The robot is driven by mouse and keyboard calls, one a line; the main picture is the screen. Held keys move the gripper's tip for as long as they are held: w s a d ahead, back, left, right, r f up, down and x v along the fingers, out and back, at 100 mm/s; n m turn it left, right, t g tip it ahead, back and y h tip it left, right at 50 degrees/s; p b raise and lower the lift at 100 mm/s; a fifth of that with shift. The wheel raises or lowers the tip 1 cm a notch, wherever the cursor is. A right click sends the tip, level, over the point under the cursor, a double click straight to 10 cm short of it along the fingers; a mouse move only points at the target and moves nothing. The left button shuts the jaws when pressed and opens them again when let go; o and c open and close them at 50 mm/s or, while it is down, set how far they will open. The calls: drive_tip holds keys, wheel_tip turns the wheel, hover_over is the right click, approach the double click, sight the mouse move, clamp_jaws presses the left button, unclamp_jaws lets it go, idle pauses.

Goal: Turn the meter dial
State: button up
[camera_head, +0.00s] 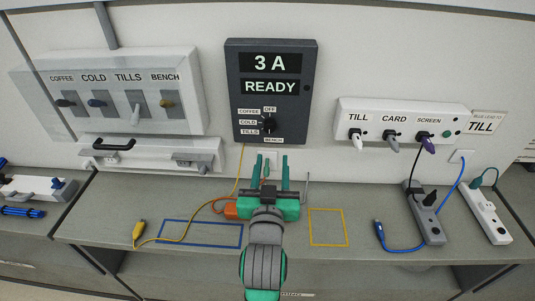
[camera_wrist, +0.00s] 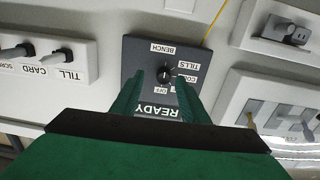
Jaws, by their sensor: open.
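The meter (camera_head: 271,91) is a dark grey wall box with displays reading "3 A" and "READY". Its black dial (camera_head: 268,124) sits below them, among labels COFFEE, OFF, COLD, TILLS and BENCH. In the wrist view, the dial (camera_wrist: 165,75) shows upside down, ahead of and between the fingertips of my gripper (camera_wrist: 160,90). The fingers appear apart from the dial, with nothing between them.
A switch panel (camera_head: 122,92) with a clear cover hangs left. A socket strip (camera_head: 402,123) with several plugs hangs right.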

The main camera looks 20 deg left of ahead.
sight(269, 129)
drive_tip(key=w+a+r, duration=0.1)
drive_tip(key=w, duration=0.2)
drive_tip(key=w+a+r, duration=0.1)
drive_tip(key=w, duration=0.1)
drive_tip(key=w+a+r, duration=0.1)
drive_tip(key=w, duration=0.2)
drive_tip(key=shift+w+a, duration=0.3)
drive_tip(key=shift+a, duration=0.05)
drive_tip(key=shift+w, duration=0.3)
drive_tip(key=shift+c, duration=0.6)
drive_tip(key=shift+s, duration=0.1)
drive_tip(key=c, duration=0.5)
